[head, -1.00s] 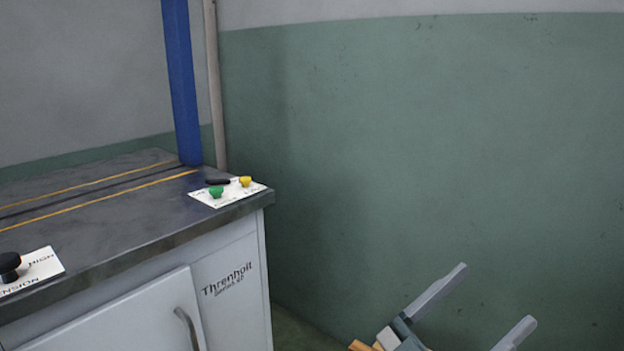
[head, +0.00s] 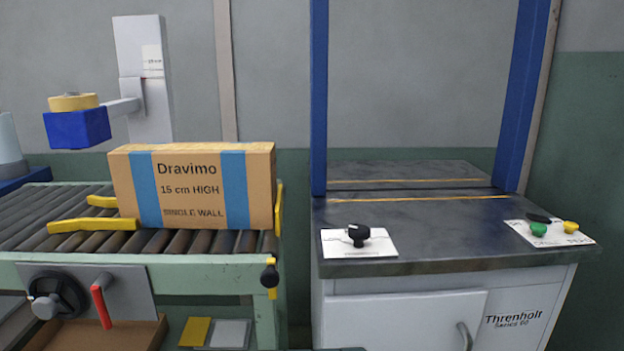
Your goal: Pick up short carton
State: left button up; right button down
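A brown carton (head: 195,190) stands on the roller conveyor (head: 35,215) left of centre in the head view. It has two blue vertical bands and reads "Dravimo", "15 cm HIGH" and "SINGLE WALL". Neither of my grippers is in view now. No second carton is in view, so I cannot compare heights.
Yellow guides (head: 95,224) lie left of the carton, and a yellow stop is at its right end. A grey-topped machine (head: 430,230) with blue posts stands right, across a narrow gap. A blue block (head: 77,128) on a post's arm overhangs the rollers.

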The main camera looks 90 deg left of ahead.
aim_at(220, 185)
jog(key=u, duration=3.7)
jog(key=k+l, duration=0.1)
jog(key=l, duration=0.25)
jog(key=k+l, duration=0.1)
jog(key=l, duration=0.25)
